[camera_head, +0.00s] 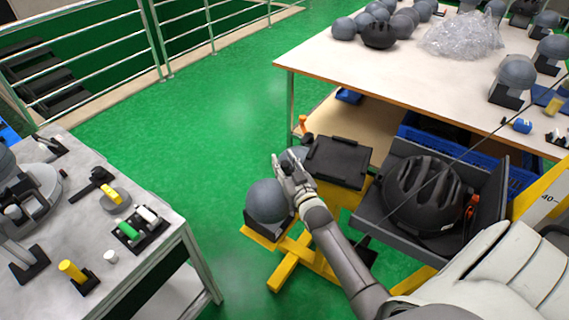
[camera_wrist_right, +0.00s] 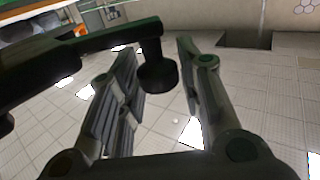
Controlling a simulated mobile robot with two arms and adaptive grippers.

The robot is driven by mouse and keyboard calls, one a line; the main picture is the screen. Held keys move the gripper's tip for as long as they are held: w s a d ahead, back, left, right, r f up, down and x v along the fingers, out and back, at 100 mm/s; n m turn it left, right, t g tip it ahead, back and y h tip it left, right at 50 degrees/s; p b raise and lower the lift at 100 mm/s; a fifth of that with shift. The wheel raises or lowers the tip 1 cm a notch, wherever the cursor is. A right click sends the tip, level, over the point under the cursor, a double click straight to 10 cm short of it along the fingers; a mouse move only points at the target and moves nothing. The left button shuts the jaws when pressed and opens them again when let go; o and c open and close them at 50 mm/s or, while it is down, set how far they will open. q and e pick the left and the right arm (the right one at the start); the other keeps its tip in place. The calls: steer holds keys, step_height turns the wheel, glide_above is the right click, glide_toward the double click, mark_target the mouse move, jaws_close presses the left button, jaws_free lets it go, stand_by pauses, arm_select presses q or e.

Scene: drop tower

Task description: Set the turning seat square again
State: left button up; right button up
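A black square plate (camera_head: 338,162) sits on a yellow stand (camera_head: 297,258) in the middle of the head view and looks like the seat; its edges appear slightly angled to the stand. A grey headform (camera_head: 268,200) stands on a dark block beside it, and another grey rounded form is partly hidden behind my gripper. My right gripper (camera_head: 284,168) is at the plate's left side. In the right wrist view its fingers (camera_wrist_right: 166,85) are apart, with the round end of a black bar (camera_wrist_right: 157,72) showing between them; contact cannot be told. My left gripper is not in view.
A black helmet (camera_head: 425,192) lies in a dark tray at the right. A grey bench (camera_head: 150,205) with small parts is at the left. A white table (camera_head: 400,75) with headforms stands behind. Green floor (camera_head: 215,115) is clear between them.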

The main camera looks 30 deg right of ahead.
jaws_close()
steer(key=w+h, duration=0.1)
steer(key=w+d+m+h+b, duration=0.1)
steer(key=w+m+g+h+b, duration=0.1)
steer(key=h, duration=0.1)
steer(key=shift+w+d+r, duration=0.2)
steer(key=shift+w+d, duration=0.05)
steer(key=shift+o, duration=0.8)
jaws_free()
steer(key=o, duration=0.3)
steer(key=shift+w+f, duration=0.1)
steer(key=shift+f, duration=0.05)
